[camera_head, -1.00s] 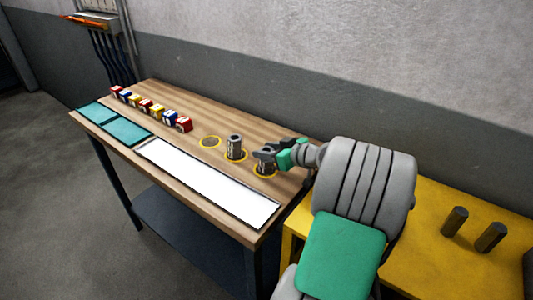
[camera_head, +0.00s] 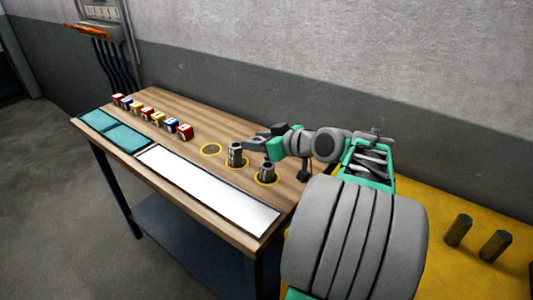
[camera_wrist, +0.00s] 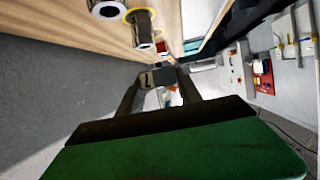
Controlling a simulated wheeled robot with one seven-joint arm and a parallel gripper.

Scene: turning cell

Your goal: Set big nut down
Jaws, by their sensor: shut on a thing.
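My gripper (camera_head: 257,142) is above the far part of the wooden bench, behind two upright grey cylinders. In the wrist view my gripper (camera_wrist: 160,82) is shut on a small grey piece, which I take to be the big nut (camera_wrist: 158,77); its shape is hard to make out. In the head view I cannot tell the nut from the fingers. One grey cylinder (camera_head: 235,154) stands in the middle yellow ring and another (camera_head: 267,172) in the right one. The left yellow ring (camera_head: 210,150) is empty.
The bench (camera_head: 190,106) also bears a row of coloured blocks (camera_head: 152,115), teal mats (camera_head: 115,130) and a long white panel (camera_head: 205,188). A yellow surface (camera_head: 420,240) with dark cylinders (camera_head: 458,230) lies at right. The wall is close behind the bench.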

